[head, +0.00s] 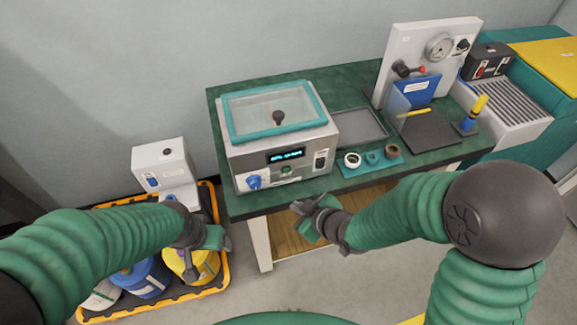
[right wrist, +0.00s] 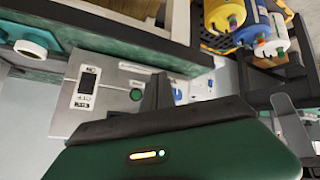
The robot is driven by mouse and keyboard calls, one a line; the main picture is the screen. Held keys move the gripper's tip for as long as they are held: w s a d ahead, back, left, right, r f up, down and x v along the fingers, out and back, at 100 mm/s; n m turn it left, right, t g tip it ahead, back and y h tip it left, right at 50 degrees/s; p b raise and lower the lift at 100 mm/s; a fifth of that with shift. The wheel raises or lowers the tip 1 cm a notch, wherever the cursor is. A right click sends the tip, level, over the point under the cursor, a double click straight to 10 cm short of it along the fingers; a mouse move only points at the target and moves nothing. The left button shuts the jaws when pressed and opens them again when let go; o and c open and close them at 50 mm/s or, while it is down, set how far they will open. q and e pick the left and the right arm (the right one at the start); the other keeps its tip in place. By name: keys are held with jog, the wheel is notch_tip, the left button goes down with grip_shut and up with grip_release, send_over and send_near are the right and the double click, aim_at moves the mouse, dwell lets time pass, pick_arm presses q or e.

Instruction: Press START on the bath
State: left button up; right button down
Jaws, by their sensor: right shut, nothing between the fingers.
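The bath (head: 240,156) is a steel box with a teal-framed clear lid, standing on the left of the green bench. Its front has a lit display (head: 286,155), a blue knob (head: 254,182), a small green button (head: 286,170) and a dark switch (head: 321,158). The green button also shows in the right wrist view (right wrist: 136,94), left of my fingertips; its label is too small to read. My right gripper (head: 298,206) is shut and empty, in front of and below the bath's front, apart from it. My left gripper (head: 219,241) is lower left, above the yellow bottle; its jaws are unclear.
A teal holder with several rings (head: 371,160) and a grey tray (head: 358,128) lie right of the bath. A gauge stand (head: 412,52) is behind.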

aim_at(286, 170)
jog(key=w, duration=0.2)
jog(key=w+a, duration=0.1)
jog(key=w, duration=0.2)
jog(key=w+a, duration=0.1)
jog(key=w, duration=0.2)
jog(key=shift+w+a+f+p, duration=0.1)
jog(key=shift+w+a+p, duration=0.15)
jog(key=shift+p, duration=0.15)
jog(key=shift+d, duration=0.5)
jog(key=shift+a, duration=0.3)
jog(key=shift+d, duration=0.2)
jog(key=shift+a, duration=0.1)
dwell(0.6)
jog(key=shift+w+a, duration=0.1)
jog(key=shift+w, duration=0.3)
